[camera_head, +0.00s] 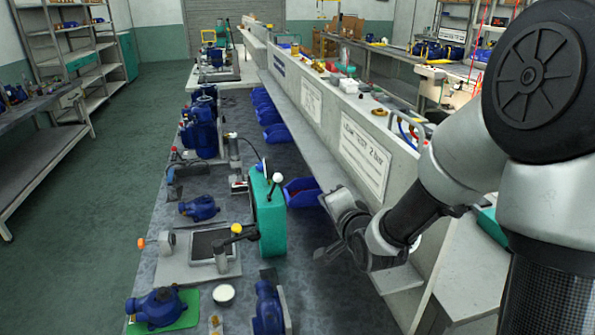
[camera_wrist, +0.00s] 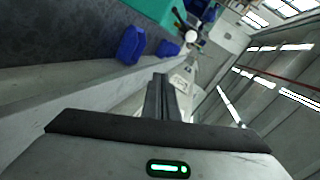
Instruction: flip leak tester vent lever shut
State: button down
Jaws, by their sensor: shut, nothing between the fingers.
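The leak tester is a teal upright box (camera_head: 268,222) on the bench, with a gauge on its upper left. A lever with a white ball knob (camera_head: 277,178) stands up at its top right; I cannot tell for certain that it is the vent lever. A yellow-knobbed arm (camera_head: 236,229) reaches out on the left side. My gripper (camera_head: 321,254) is shut and empty, to the right of the box and apart from it. In the wrist view the shut fingers (camera_wrist: 163,96) point toward the background, with the teal box (camera_wrist: 150,9) and the white knob (camera_wrist: 190,35) above them.
A grey test plate (camera_head: 212,246) and blue pumps (camera_head: 200,208) stand left of the tester. Blue bins (camera_head: 301,192) sit under the sloping ledge behind it. A sign-bearing grey panel (camera_head: 364,158) rises close to my arm. Bare bench lies in front of the tester.

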aim_at(275, 185)
jog(key=f+m+t, duration=0.1)
jog(key=m, duration=0.1)
jog(key=w+a+f+m+t+y+b, duration=0.1)
jog(key=m, duration=0.1)
jog(key=a+f+m+t+b, duration=0.1)
jog(key=m, duration=0.1)
jog(key=shift+w+a+f+t+y, duration=0.2)
jog(key=shift+t+y, duration=0.1)
jog(key=shift+y, duration=0.1)
jog(key=w+a+r, duration=0.1)
jog(key=w+a, duration=0.6)
jog(key=w, duration=0.2)
jog(key=shift+w+r+b, duration=0.1)
jog(key=shift+w+b, duration=0.05)
jog(key=shift+b, duration=0.35)
